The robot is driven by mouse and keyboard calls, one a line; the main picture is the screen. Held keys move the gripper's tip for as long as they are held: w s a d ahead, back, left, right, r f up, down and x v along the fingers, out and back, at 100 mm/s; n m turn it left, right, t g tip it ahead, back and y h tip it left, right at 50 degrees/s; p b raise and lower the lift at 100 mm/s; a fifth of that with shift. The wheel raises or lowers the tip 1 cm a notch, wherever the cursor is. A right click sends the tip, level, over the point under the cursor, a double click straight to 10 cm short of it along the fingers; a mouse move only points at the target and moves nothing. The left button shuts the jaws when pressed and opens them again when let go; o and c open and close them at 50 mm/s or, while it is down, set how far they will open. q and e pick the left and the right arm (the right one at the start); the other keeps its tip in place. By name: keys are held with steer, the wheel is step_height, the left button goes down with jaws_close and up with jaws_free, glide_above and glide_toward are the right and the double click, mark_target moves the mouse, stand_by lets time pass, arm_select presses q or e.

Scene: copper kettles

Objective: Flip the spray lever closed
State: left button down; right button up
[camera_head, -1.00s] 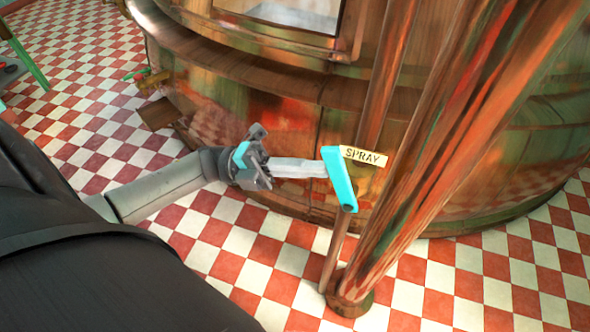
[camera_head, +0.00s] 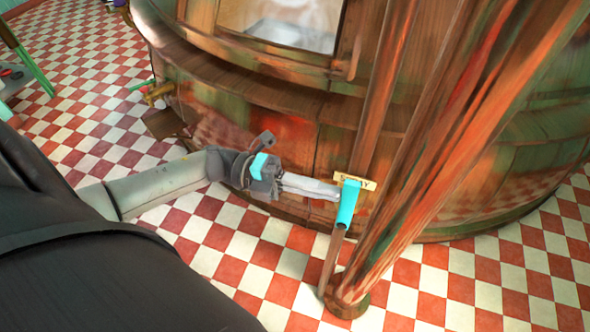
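The spray lever (camera_head: 348,205) is a short turquoise handle on top of a thin copper pipe, standing nearly upright and tilted a little. A cream label (camera_head: 366,185) reading SPRAY sits behind it and is partly covered by the lever. My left gripper (camera_head: 335,192) reaches in from the left, its pale fingers pointing right with the tips at the lever's left side. The tips look to be touching the lever. I cannot tell whether the fingers are parted. My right gripper does not show.
A large copper kettle (camera_head: 250,115) with a window fills the back. Thick copper pipes (camera_head: 440,165) rise just right of the lever. A thin pipe (camera_head: 331,262) runs down below it. The red and white checkered floor (camera_head: 225,240) is clear in front.

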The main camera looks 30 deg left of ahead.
arm_select(q)
steer(key=shift+d+r, duration=0.25)
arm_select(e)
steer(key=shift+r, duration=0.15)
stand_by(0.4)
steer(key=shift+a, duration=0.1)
